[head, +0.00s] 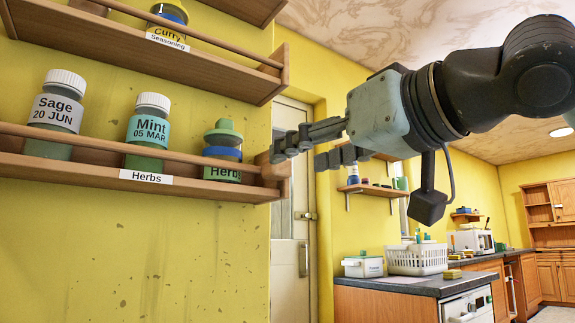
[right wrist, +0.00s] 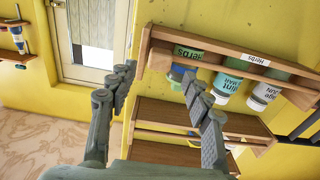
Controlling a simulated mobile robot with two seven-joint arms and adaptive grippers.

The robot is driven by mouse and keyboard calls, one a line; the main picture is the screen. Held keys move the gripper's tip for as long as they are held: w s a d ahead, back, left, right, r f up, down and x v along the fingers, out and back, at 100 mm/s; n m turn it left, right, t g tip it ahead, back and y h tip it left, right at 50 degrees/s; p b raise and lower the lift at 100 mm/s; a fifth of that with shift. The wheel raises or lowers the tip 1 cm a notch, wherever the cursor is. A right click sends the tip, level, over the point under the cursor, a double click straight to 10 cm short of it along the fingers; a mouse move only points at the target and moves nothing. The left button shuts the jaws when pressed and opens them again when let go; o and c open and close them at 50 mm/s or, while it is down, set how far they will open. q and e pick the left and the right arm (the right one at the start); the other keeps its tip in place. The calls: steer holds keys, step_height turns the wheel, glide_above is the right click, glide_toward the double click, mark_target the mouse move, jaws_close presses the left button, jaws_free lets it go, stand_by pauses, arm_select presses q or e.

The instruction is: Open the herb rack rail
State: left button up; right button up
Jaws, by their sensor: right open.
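The herb rack (head: 70,172) is a wooden wall shelf with a white "Herbs" label, at left in the head view. Its rail (head: 95,143) is a thin wooden bar running across the front of the jars. A Sage jar (head: 53,110), a Mint jar (head: 150,125) and a green-lidded herb jar (head: 223,140) stand behind it. My right gripper (head: 298,156) is open at the rack's right end, one finger overlapping that end in the picture. The right wrist view shows the rack's end (right wrist: 152,52) beyond the parted, empty fingers. I cannot tell whether they touch it. My left gripper is out of view.
A seasoning shelf (head: 150,62) with its own rail is above the herb rack. A door (head: 290,260) is to the right of the rack. Farther right, a counter (head: 400,288) holds a white basket (head: 417,260). The wall below the rack is clear.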

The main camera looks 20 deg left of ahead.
mark_target(284, 164)
steer(key=shift+x, duration=2.35)
steer(key=shift+c, duration=0.2)
jaws_close()
